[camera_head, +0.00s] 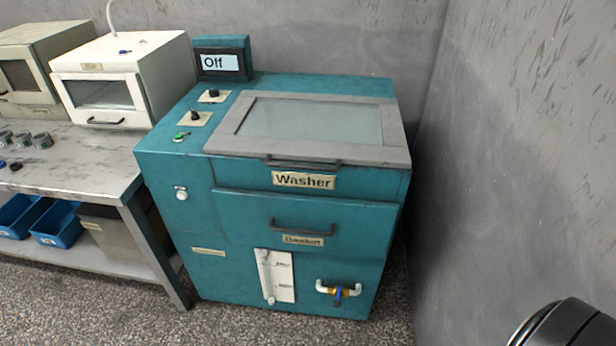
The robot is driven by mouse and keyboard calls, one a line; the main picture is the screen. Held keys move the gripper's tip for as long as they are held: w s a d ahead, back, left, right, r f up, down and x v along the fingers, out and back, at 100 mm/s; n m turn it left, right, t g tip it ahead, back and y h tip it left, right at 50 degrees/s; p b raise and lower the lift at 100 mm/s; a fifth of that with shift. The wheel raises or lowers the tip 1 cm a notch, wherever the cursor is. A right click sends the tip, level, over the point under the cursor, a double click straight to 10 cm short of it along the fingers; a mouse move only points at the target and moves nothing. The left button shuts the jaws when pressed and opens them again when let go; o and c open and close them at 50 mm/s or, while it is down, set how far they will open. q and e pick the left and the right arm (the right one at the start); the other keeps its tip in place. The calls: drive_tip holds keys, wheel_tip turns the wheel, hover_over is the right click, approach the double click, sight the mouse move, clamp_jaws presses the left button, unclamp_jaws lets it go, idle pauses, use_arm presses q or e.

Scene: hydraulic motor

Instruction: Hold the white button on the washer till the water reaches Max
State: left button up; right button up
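The teal washer (230,240) stands on the floor in the middle of the view, with a "Washer" label on its front. The white button (181,193) is on the upper left of its front face, and nothing touches it. A white level gauge (270,276) with a clear tube and two small marks is low on the front. The marks are too small to read surely, and I cannot make out a water level. The display (221,62) on top reads "Off". The glass lid (310,122) is shut. Neither of my grippers is in view.
A pipe with a blue-handled valve (338,292) sticks out at the lower right front. The basket drawer handle (302,227) protrudes above the gauge. A grey workbench (75,170) adjoins the washer on the left, and a wall (500,140) stands close on the right. Floor shows in front.

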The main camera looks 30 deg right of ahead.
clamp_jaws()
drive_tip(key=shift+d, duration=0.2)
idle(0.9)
